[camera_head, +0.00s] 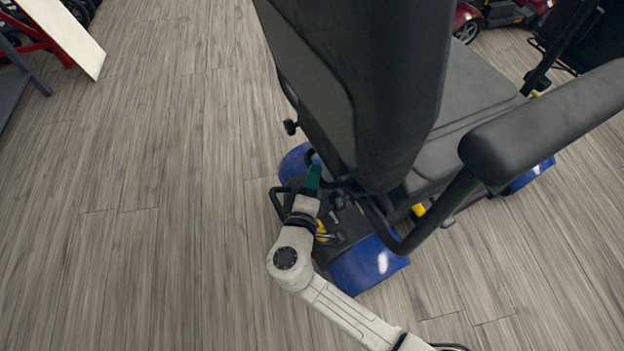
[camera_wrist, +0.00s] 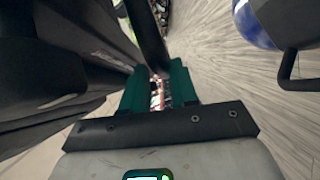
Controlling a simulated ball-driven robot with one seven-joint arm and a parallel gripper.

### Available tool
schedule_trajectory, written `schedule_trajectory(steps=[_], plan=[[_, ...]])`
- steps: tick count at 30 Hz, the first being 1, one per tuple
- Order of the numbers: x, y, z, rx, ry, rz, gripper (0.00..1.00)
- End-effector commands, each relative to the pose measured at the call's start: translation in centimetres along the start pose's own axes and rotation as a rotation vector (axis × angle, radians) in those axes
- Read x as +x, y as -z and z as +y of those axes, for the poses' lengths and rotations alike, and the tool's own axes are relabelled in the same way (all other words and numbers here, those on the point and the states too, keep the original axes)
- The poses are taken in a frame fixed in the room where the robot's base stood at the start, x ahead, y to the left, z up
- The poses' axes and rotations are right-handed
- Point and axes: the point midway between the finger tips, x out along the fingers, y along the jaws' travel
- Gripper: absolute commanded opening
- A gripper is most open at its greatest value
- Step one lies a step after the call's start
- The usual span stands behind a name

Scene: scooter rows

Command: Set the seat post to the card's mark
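The scooter's black seat (camera_head: 465,100) fills the upper right of the head view, its tall backrest (camera_head: 375,90) nearest me. The seat post is hidden under the seat, or I cannot make it out. I see no card or mark. My gripper (camera_head: 315,172) is low behind the backrest, above the blue-fendered scooter base. In the wrist view my gripper's green fingers (camera_wrist: 157,78) stand apart with a gap between them. A dark bar (camera_wrist: 147,35) lies just past or between the fingertips; I cannot tell whether they touch it.
A black armrest (camera_head: 545,120) reaches toward the right edge. Blue fenders (camera_head: 368,265) and a black rear loop (camera_head: 277,205) surround my wrist. Red scooters (camera_head: 500,14) stand at the back right, and a white panel (camera_head: 65,35) stands far left. The wooden floor at left is clear.

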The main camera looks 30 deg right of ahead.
Motion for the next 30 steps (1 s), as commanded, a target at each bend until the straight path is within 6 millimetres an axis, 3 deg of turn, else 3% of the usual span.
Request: schedule_trajectory(steps=[11,24,30], plan=[[-0.6,0.1,0.4,0.006,-0.005,-0.001,0.32],[-8.3,0.1,0.3,0.003,0.000,0.003,0.32],[-10.4,0.1,0.1,0.003,0.001,0.002,0.32]])
